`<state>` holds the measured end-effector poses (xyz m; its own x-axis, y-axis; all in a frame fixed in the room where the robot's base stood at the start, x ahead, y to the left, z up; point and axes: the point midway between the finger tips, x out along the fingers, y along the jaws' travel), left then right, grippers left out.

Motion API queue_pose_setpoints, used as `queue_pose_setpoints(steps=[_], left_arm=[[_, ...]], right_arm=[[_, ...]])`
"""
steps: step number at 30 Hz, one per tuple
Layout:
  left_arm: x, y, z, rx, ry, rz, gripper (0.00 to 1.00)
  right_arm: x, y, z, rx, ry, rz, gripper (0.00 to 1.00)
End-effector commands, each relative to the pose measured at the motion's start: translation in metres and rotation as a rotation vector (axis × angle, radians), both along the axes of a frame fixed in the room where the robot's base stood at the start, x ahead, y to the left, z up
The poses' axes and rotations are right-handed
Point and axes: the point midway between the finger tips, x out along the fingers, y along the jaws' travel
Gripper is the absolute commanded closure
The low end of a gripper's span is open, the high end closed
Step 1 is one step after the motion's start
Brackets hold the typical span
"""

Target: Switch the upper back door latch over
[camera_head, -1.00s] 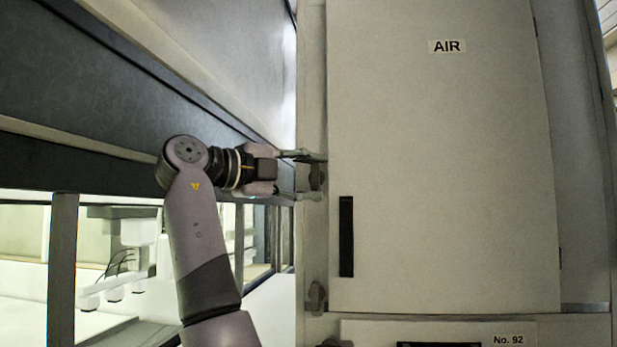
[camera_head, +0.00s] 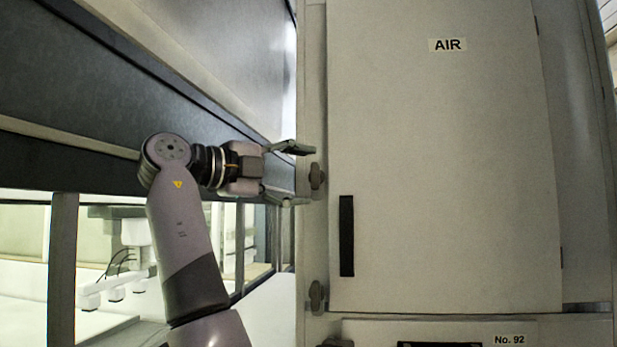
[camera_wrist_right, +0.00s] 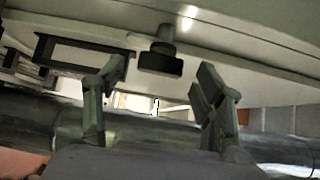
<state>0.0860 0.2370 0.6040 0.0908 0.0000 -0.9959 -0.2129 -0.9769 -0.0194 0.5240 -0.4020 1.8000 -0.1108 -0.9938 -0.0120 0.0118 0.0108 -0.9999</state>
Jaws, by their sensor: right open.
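The upper latch (camera_head: 318,180) is a small dark grey knob on the narrow frame strip left of the pale AIR door (camera_head: 450,160). It looks upright in the head view. A similar lower latch (camera_head: 317,298) sits further down the strip. My right gripper (camera_head: 298,175) is open and empty just left of the upper latch, one finger higher and one lower, apart from it. In the right wrist view a dark latch knob (camera_wrist_right: 160,62) stands beyond the open fingers of the gripper (camera_wrist_right: 163,80), between them in the picture. My left gripper is not in view.
A black vertical handle (camera_head: 346,236) is on the door near its left edge. A dark beam (camera_head: 90,165) and a windowed bay with white equipment (camera_head: 118,285) lie left, behind my right arm. A No. 92 label (camera_head: 509,339) is below the door.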

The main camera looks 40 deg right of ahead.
Motion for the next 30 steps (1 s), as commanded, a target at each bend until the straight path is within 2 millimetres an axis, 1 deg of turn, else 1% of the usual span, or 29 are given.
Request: queue_pose_setpoints(steps=[1,6,9,13,18,30], left_arm=[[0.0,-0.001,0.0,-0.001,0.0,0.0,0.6],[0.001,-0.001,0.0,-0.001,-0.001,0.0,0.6],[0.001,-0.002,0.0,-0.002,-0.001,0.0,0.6],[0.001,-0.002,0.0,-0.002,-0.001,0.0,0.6],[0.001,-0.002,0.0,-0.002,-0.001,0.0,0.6],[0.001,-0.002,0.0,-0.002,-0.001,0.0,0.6]], right_arm=[[0.002,0.012,0.001,-0.002,0.002,0.003,0.37],[0.006,0.05,0.001,-0.002,0.001,0.003,0.37],[0.008,0.068,0.001,-0.001,0.001,0.002,0.37],[0.01,0.085,0.001,0.0,0.001,0.002,0.37],[0.011,0.093,0.001,0.0,0.0,0.001,0.37],[0.011,0.094,0.001,0.0,0.0,0.0,0.37]])
